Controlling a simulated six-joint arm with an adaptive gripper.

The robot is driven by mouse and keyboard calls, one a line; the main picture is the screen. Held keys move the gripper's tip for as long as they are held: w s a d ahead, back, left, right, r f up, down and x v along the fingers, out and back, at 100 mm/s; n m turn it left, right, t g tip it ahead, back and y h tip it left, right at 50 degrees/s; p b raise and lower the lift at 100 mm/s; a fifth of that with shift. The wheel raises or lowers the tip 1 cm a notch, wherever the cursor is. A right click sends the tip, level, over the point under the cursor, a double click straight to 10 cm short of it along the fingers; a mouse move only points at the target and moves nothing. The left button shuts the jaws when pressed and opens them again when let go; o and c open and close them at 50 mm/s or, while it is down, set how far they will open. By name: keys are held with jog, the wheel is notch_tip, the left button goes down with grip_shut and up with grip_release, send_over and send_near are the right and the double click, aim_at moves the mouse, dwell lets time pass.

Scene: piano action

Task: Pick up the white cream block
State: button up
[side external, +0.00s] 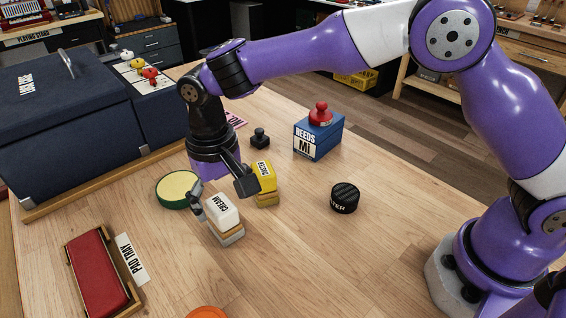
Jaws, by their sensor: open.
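The white cream block (222,212) sits on the wooden table, left of the middle of the side external view. It has a lighter top with the word CREAM and a tan band lower down. My gripper (224,191) is open and points down right at the block. One finger shows at the block's left and the other above and to its right, near the yellow block (265,181). I cannot tell whether either finger touches the cream block.
A green-rimmed round tin (177,189) stands close on the left. A black round tin (345,198), a blue REEDS box (318,138) with a red knob (320,113) and a small black knob (260,138) stand farther off. A red pad tray (98,273) lies at front left.

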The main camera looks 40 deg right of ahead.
jog(key=f, duration=0.5)
jog(key=shift+w+a, duration=0.1)
jog(key=shift+a, duration=0.25)
jog(key=c, duration=1.3)
jog(key=shift+r, duration=0.1)
